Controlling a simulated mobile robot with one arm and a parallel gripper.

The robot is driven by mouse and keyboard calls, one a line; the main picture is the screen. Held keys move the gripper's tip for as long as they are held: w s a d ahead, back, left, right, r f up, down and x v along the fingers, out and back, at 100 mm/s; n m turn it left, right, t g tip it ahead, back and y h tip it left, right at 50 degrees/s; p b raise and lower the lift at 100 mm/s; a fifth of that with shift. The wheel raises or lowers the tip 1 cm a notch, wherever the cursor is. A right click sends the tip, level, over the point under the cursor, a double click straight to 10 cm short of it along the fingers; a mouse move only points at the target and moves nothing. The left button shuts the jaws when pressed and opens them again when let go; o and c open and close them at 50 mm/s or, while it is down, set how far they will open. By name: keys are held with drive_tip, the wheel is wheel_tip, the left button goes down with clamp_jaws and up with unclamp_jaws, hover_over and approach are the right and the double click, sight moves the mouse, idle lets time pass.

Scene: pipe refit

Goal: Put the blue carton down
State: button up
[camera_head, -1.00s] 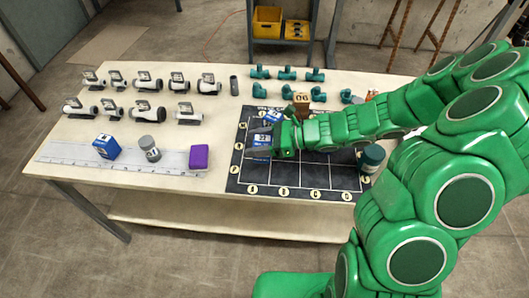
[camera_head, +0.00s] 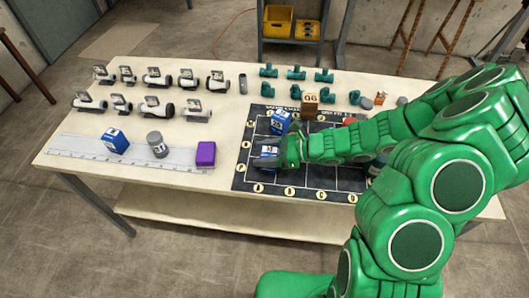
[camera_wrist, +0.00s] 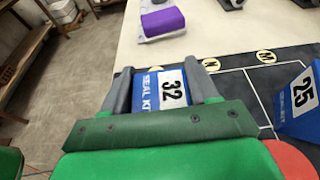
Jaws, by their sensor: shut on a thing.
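A blue carton marked 32 (camera_wrist: 172,92) sits between the two grey fingers of my gripper (camera_wrist: 162,80) in the wrist view. In the head view my gripper (camera_head: 268,153) holds this carton (camera_head: 269,157) at the front left of the black gridded mat (camera_head: 300,179). I cannot tell whether its base touches the mat. A second blue carton marked 25 (camera_head: 280,122) stands behind it on the mat, apart from it; it also shows at the right of the wrist view (camera_wrist: 300,105).
A third blue carton (camera_head: 116,141), a grey can (camera_head: 157,145) and a purple block (camera_head: 205,153) stand on a ruled strip to the left. A brown block (camera_head: 310,104) stands at the mat's back. White and green pipe fittings fill the table's rear. The front mat cells are partly clear.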

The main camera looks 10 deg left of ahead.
drive_tip(key=shift+f, duration=0.1)
drive_tip(key=o, duration=1.1)
drive_tip(key=shift+v, duration=6.05)
